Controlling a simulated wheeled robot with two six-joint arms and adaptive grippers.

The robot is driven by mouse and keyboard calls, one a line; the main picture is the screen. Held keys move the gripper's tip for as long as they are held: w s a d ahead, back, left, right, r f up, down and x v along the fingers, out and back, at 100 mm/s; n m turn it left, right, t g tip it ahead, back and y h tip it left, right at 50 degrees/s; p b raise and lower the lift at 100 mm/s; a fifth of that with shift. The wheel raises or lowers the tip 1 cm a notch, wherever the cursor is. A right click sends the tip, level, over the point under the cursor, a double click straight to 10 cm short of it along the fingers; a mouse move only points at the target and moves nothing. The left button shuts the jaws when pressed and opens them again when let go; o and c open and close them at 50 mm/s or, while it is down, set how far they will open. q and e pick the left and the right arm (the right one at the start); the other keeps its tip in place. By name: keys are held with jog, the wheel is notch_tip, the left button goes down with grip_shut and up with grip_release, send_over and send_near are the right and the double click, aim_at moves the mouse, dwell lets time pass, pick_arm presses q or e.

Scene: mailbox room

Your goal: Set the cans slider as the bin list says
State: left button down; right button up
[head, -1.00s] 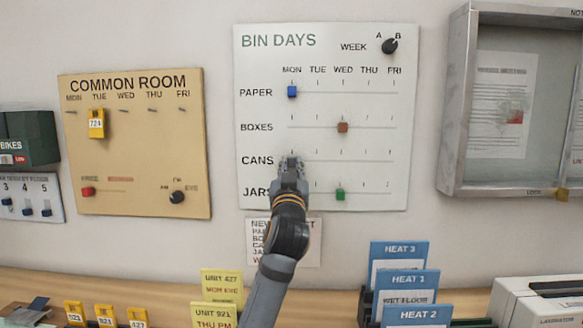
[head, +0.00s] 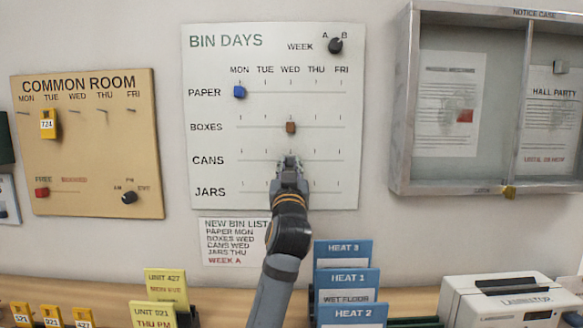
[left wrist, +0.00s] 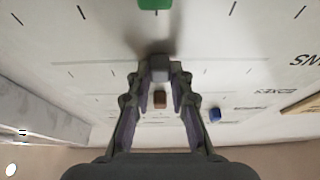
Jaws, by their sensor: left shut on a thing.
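The white Bin Days board (head: 215,68) hangs on the wall. My left gripper (head: 290,164) is at its CANS row, under the WED column, and hides the cans slider in the head view. In the left wrist view my left gripper (left wrist: 159,75) is shut on the grey cans slider (left wrist: 158,66), roughly in line with the brown boxes slider (left wrist: 160,99). The bin list (head: 222,255), partly covered by my arm, reads paper Mon, boxes Wed, cans Wed, jars Thu, week A. My right gripper is not in view.
The blue paper slider (head: 239,92) is at MON. The green jars slider (left wrist: 155,4) shows in the wrist view, hidden by my arm in the head view. The week knob (head: 335,46) is at top right. Blue Heat folders (head: 343,250) stand below.

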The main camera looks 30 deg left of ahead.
pick_arm(q)
jog(key=c, duration=1.5)
grip_release()
jog(key=shift+c, duration=0.2)
jog(key=shift+o, duration=1.1)
jog(key=shift+d, duration=0.1)
jog(key=shift+o, duration=0.6)
jog(key=v, duration=0.7)
jog(key=shift+s, duration=0.2)
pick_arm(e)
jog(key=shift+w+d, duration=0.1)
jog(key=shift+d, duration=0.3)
pick_arm(q)
jog(key=shift+d, duration=0.1)
